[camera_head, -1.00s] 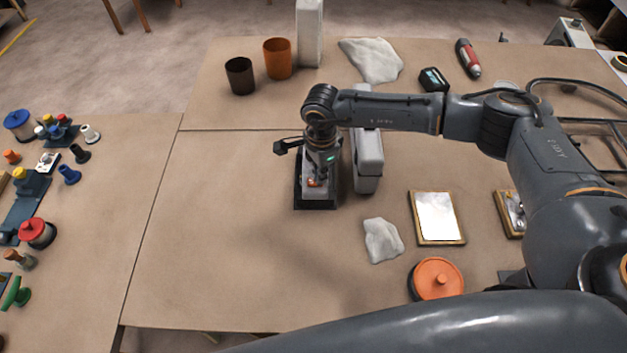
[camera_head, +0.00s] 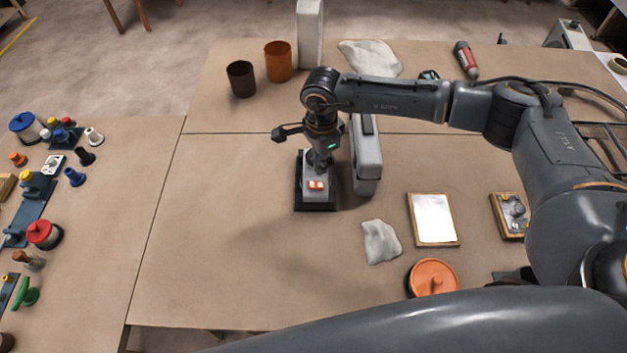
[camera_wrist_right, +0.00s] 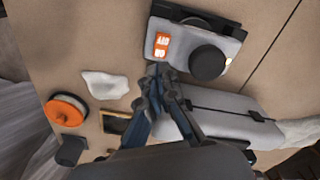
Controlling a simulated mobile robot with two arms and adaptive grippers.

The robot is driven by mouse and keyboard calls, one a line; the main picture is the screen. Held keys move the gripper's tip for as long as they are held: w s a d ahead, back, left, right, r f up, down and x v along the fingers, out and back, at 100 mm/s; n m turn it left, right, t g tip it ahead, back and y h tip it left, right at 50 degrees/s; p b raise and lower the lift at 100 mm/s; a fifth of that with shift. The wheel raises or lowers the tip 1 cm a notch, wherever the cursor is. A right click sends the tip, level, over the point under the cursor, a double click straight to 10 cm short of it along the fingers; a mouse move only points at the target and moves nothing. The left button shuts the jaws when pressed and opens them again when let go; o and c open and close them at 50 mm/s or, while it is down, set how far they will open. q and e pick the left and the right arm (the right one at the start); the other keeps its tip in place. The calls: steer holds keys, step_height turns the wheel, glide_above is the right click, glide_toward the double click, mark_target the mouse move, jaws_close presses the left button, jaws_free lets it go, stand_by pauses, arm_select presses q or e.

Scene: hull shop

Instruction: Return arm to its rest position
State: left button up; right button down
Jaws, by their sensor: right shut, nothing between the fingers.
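My right gripper (camera_head: 320,165) is shut and empty. In the head view it points down just above a small grey device with a black base (camera_head: 316,206) and an orange switch (camera_head: 316,185). In the right wrist view my closed fingertips (camera_wrist_right: 160,72) lie close to the orange switch (camera_wrist_right: 161,45) of that device, beside its round black knob (camera_wrist_right: 207,62). I cannot tell from these views how large the gap is. My right arm (camera_head: 400,98) reaches in from the right over the table. My left gripper is not in view.
A grey upright case (camera_head: 366,160) stands right beside the gripper. A white cloth (camera_head: 381,242), a framed white panel (camera_head: 434,220) and an orange-lidded container (camera_head: 434,278) lie nearer. Two cups (camera_head: 278,62) stand at the back. The table's left middle is clear.

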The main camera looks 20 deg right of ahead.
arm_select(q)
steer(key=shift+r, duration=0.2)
arm_select(e)
steer(key=shift+r, duration=0.5)
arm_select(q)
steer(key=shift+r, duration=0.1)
